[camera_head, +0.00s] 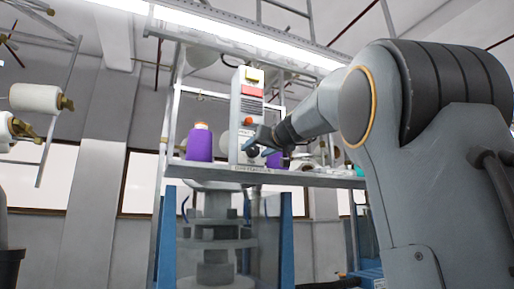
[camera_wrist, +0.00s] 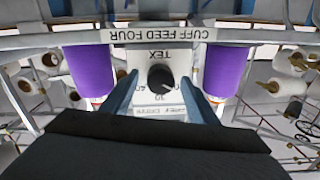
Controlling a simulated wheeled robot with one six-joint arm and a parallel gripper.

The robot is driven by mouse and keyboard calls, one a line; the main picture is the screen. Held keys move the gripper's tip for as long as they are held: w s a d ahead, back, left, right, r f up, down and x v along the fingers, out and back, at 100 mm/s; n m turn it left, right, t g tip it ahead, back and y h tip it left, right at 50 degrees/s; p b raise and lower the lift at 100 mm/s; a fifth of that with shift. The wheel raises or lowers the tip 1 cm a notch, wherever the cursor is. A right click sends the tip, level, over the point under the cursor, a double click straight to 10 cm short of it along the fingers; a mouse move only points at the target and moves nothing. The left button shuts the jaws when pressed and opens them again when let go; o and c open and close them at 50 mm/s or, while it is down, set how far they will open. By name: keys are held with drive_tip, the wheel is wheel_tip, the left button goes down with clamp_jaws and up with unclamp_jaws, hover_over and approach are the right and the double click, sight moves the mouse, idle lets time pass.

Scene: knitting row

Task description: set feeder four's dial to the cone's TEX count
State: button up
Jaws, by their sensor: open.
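The black TEX dial (camera_wrist: 160,77) sits on a white panel, upside down in the wrist view. A plate reading "CUFF FEED FOUR" (camera_wrist: 158,35) is on the shelf edge beside it. A white pointer mark shows on the dial, and a small number like 30 is printed near it; its exact setting is hard to read. Purple cones stand on both sides (camera_wrist: 90,70) (camera_wrist: 228,72); one also shows in the head view (camera_head: 199,144). My gripper (camera_wrist: 161,91) is open, its blue fingers either side of the dial, apart from it; it also shows in the head view (camera_head: 262,146).
The feeder's white box (camera_head: 247,103) stands on the shelf (camera_head: 230,174) above the knitting machine (camera_head: 216,240). White cones on racks (camera_head: 35,98) are at the left. Small items lie on the shelf right of my gripper.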

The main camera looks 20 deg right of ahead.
drive_tip(key=shift+w, duration=0.1)
drive_tip(key=c, duration=1)
drive_tip(key=shift+c, duration=0.2)
drive_tip(key=shift+m+b, duration=0.3)
drive_tip(key=shift+m, duration=0.1)
drive_tip(key=m+b, duration=0.1)
drive_tip(key=m, duration=0.4)
drive_tip(key=shift+b, duration=0.4)
drive_tip(key=m, duration=0.6)
drive_tip(key=shift+t, duration=0.3)
drive_tip(key=o, duration=1)
